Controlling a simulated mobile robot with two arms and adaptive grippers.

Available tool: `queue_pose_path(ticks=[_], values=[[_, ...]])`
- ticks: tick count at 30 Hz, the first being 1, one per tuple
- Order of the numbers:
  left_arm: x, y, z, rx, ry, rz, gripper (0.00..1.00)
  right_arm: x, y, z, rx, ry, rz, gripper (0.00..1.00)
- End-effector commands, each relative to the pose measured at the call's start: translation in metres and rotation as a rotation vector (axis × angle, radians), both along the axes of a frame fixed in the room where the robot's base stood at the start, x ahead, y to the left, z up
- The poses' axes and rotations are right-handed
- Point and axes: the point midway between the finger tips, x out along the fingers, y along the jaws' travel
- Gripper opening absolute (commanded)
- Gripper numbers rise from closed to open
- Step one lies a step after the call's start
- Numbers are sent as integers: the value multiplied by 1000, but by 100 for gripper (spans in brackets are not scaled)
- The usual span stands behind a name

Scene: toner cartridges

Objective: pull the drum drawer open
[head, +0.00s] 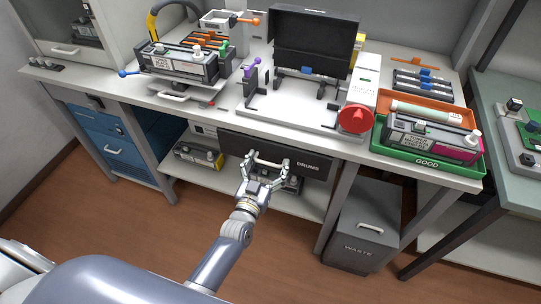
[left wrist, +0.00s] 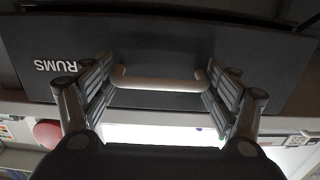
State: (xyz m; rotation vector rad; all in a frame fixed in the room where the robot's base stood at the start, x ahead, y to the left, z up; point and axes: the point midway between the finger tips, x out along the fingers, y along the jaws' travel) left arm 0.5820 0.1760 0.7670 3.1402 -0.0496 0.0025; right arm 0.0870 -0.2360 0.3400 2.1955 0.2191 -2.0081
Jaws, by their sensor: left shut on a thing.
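The drum drawer (head: 308,156) has a dark front lettered "DRUMS" and hangs under the bench top; in the head view its front sits close under the bench edge. Its dark front (left wrist: 255,60) fills the upper left wrist view, with the lettering upside down and partly cut off. A pale bar handle (left wrist: 158,82) is on the front. My left gripper (head: 266,166) is at the handle, its fingers (left wrist: 158,86) at the two ends of the bar, shut on it. My right gripper is out of view.
The bench carries a cartridge in a stand (head: 185,65), a black-backed fixture with a red knob (head: 356,118), and a green "GOOD" tray (head: 395,152). A grey waste bin (head: 358,240) stands below right, a blue cabinet (head: 115,140) left. Floor before the drawer is mostly clear.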

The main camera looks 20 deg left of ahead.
Motion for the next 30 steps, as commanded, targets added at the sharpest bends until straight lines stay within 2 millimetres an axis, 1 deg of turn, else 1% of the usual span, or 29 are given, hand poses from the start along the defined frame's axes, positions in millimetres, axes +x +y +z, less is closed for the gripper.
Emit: queue_pose_path(ticks=[1, 5, 9, 15, 18, 21, 24, 27, 30], values=[[-13, -3, 1, 0, 10, -7, 38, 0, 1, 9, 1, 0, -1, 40], [-45, -2, 2, 1, 12, -7, 38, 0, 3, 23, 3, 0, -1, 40], [-84, -2, 2, 0, 12, -9, 38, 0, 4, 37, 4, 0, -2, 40], [-139, 0, 1, -1, 12, -10, 38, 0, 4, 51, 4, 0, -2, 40], [-163, 1, 1, -2, 10, -9, 38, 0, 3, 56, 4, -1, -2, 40], [-184, 1, 0, -1, 11, -10, 38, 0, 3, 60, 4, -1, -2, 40], [-202, 2, -1, -2, 10, -10, 37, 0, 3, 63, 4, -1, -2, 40], [-216, 2, -1, -3, 9, -9, 37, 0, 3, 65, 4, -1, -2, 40], [-225, 3, -1, -4, 8, -9, 37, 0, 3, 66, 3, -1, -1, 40]])
